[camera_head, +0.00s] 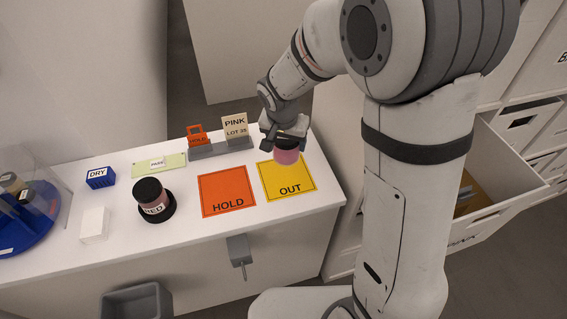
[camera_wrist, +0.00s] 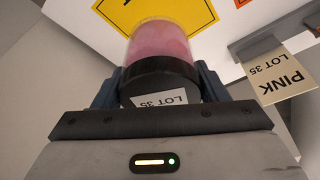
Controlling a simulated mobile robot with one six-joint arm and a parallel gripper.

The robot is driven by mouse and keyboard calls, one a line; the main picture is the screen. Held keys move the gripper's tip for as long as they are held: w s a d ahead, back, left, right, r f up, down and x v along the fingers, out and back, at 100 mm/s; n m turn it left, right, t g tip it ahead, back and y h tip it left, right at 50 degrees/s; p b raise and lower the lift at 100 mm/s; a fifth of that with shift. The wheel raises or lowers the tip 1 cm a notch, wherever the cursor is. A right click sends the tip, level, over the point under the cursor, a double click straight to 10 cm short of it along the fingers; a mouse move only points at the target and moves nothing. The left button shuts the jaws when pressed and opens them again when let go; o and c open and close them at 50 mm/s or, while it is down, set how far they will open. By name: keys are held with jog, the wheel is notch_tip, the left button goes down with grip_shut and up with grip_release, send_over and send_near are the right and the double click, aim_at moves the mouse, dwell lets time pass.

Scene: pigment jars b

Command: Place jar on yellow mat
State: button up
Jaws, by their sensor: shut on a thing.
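A jar with pink contents (camera_head: 287,156) is held in my gripper (camera_head: 284,139) by its black lid. In the wrist view the pink jar (camera_wrist: 159,45) has a black lid with a label reading LOT 35, between the two fingers of my gripper (camera_wrist: 160,85). The yellow mat marked OUT (camera_head: 289,184) lies on the counter at the right. The jar appears over its far part; whether it touches the mat I cannot tell. The yellow mat (camera_wrist: 115,14) also shows behind the jar in the wrist view.
An orange HOLD mat (camera_head: 227,190) lies left of the yellow one. A card reading PINK LOT 35 (camera_head: 235,127) stands in a grey holder behind. A blue DRY block (camera_head: 100,177) is farther left.

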notch_tip(320, 180, down, 4)
jog(key=shift+f, duration=1.95)
jog(key=shift+f, duration=0.1)
jog(key=o, duration=1.1)
jog(key=shift+c, duration=0.2)
